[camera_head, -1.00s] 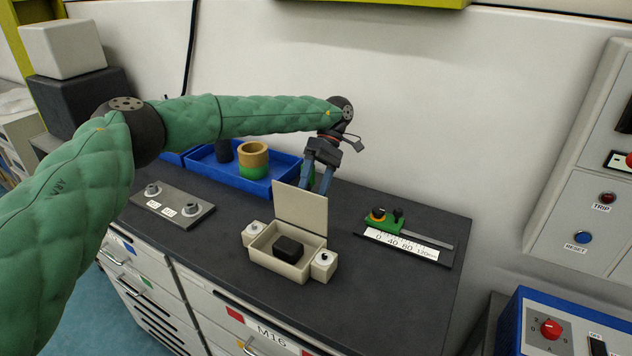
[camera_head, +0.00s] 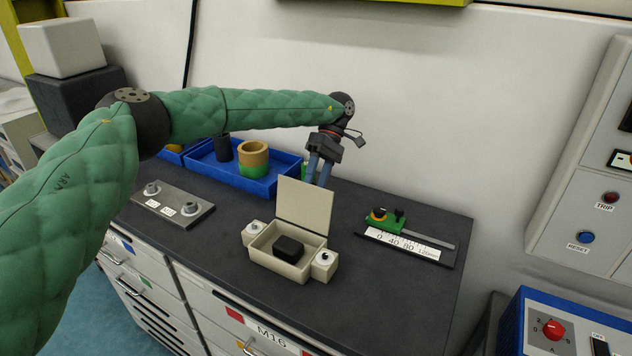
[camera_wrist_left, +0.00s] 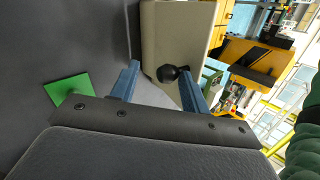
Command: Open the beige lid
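The beige lid (camera_head: 305,205) stands raised, roughly upright, at the back edge of the beige box (camera_head: 262,262). The box is open and a black block (camera_head: 288,248) lies inside it. My left gripper (camera_head: 318,180) is behind the lid, its fingers pointing down, their tips partly hidden by the lid. In the left wrist view the lid (camera_wrist_left: 160,35) carries a black ball knob (camera_wrist_left: 172,73). The two blue fingers (camera_wrist_left: 157,85) are spread apart there, with the knob near the right one; I cannot tell whether they touch. My right gripper is not in view.
A blue tray (camera_head: 205,172) with a yellow-green ring (camera_head: 253,160) is behind left. A grey plate with two studs (camera_head: 172,207) lies left. A green slider with a scale (camera_head: 405,242) lies right. The bench front is clear. A wall rises behind.

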